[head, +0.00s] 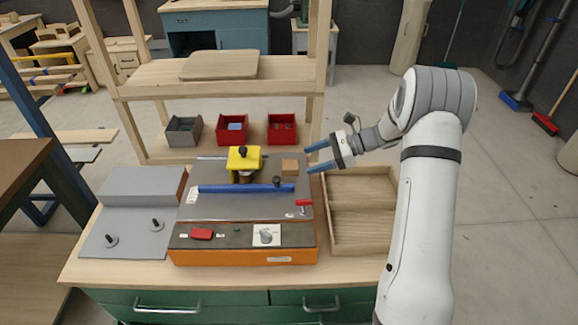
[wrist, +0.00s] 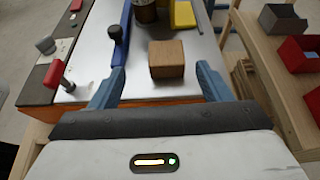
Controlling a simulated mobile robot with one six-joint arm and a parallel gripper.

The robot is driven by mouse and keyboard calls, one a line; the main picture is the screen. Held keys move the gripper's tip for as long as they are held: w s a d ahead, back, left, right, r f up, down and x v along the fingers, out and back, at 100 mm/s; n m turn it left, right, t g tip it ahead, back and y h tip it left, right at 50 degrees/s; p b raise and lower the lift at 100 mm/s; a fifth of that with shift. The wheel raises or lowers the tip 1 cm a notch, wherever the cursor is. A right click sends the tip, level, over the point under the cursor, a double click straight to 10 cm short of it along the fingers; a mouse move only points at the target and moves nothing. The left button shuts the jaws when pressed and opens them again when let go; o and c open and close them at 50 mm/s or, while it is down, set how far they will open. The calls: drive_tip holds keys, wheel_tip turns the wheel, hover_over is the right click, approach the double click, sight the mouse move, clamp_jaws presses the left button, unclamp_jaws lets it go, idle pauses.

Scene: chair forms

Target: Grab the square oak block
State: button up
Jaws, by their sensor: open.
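The square oak block (head: 290,166) is a small brown wooden cube on the grey metal top of the orange machine (head: 243,256), near its back right corner. In the wrist view the block (wrist: 166,60) stands ahead of my gripper, between the lines of the two fingers and a little beyond their tips. My gripper (head: 315,158) is open and empty, with blue fingers, just right of the block in the head view. The fingers (wrist: 160,80) do not touch the block. Nothing hides the block.
A blue bar (head: 245,188) and a yellow clamp (head: 244,160) lie left of the block on the machine. A red-handled lever (head: 304,204) is at the front right. An empty wooden tray (head: 328,225) sits to the right. Red bins (head: 281,128) stand behind.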

sight(293, 164)
drive_tip(key=x, duration=0.2)
drive_tip(key=p+x, duration=0.1)
drive_tip(key=x, duration=0.2)
drive_tip(key=w+x, duration=0.1)
drive_tip(key=x, duration=0.2)
drive_tip(key=shift+d+f+p, duration=0.1)
drive_tip(key=shift+p, duration=0.25)
drive_tip(key=c, duration=1.1)
